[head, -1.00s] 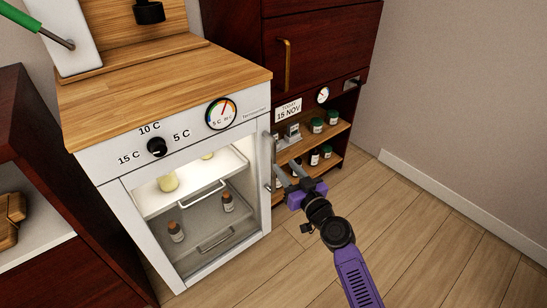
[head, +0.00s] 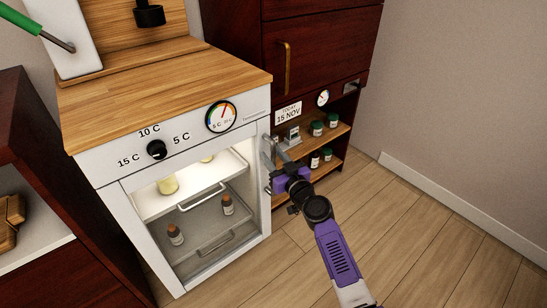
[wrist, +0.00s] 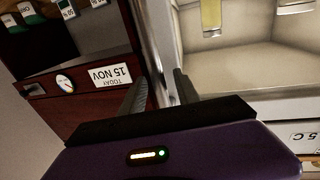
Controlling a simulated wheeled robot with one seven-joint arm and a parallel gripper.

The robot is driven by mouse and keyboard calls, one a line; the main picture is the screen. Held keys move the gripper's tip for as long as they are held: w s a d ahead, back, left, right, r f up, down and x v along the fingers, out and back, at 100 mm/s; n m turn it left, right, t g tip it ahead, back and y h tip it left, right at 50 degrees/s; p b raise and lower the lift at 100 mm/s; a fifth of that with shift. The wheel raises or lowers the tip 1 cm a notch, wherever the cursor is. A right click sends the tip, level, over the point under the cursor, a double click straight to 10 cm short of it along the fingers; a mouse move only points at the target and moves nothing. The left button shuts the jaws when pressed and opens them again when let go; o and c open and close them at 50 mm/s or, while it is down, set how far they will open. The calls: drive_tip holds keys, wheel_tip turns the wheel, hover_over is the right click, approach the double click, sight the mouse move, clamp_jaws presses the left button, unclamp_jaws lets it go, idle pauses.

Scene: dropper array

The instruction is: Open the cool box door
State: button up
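The white cool box (head: 258,206) stands under the wooden counter in the head view. Its door looks closed, with a lit interior and several bottles showing through it. The upright metal handle (head: 268,186) is at the door's right edge, partly hidden by my gripper (head: 270,144). My gripper is at the handle's upper part with its fingers apart. In the wrist view my gripper (wrist: 160,88) has its two fingers on either side of the cool box's pale front edge (wrist: 153,52). I cannot tell whether either finger touches the handle.
A dark red cabinet (head: 322,55) with a brass handle stands right of the cool box, with open wooden shelves (head: 325,151) of jars close behind my gripper. A knob (head: 156,149) and a round dial (head: 221,116) sit on the front panel. The floor (head: 420,235) at right is clear.

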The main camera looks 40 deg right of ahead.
clamp_jaws()
idle(1.4)
